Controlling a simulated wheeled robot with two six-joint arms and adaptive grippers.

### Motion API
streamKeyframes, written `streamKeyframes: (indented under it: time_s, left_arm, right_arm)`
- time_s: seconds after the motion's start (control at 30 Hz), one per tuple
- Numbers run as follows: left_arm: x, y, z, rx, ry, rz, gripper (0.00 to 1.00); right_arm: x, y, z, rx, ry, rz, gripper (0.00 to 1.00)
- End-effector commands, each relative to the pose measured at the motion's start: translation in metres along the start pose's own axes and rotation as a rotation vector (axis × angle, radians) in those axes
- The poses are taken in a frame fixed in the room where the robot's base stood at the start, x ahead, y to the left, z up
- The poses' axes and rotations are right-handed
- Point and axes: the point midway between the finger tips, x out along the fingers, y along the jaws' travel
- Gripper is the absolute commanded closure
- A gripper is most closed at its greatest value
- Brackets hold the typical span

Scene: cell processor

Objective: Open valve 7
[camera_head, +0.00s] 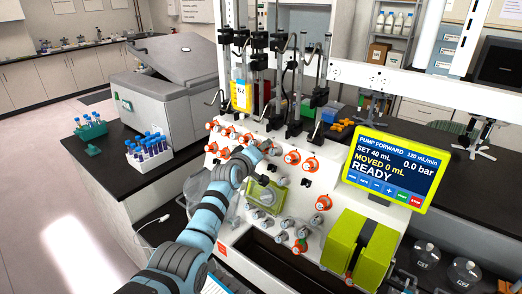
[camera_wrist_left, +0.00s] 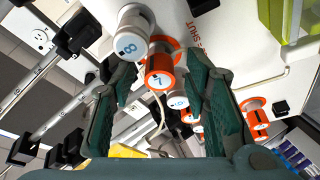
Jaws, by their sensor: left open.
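Valve 7 (camera_wrist_left: 160,78) is an orange-ringed knob with a pale face marked 7, in the middle of the left wrist view. Valve 8 (camera_wrist_left: 132,46), pale with a blue 8, stands beside it, up and to the left. My left gripper (camera_wrist_left: 162,68) is open and empty, one dark green finger on each side of valve 7 in that view. I see no contact, and cannot tell the depth gap. My right gripper is not in view.
Other orange knobs (camera_head: 292,157) crowd the white panel around my gripper. Clamp poles stand behind it. A pump screen (camera_head: 388,168) reads READY, with a lime green cover (camera_head: 342,238) below it. A tube rack (camera_head: 152,153) is on the left bench.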

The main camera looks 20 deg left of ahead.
Motion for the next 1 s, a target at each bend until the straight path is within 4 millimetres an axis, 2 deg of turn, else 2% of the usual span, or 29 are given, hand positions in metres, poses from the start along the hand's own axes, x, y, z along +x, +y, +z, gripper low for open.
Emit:
streamKeyframes:
  time_s: [0.23,0.5,0.67,1.0]
  left_arm:
    - [0.0004,-0.0008,0.0002,-0.001,0.0,-0.001,0.59]
    - [0.0002,-0.0011,0.0001,-0.001,0.0,-0.001,1.0]
    - [0.0002,-0.0002,0.0001,-0.033,-0.001,-0.01,1.0]
    - [0.0004,0.0033,-0.0015,-0.445,0.001,-0.144,1.0]
  right_arm:
    - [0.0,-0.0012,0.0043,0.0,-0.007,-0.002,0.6]
    - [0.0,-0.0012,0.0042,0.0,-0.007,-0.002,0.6]
    - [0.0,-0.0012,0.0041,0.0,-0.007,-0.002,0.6]
    - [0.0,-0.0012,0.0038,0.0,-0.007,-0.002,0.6]
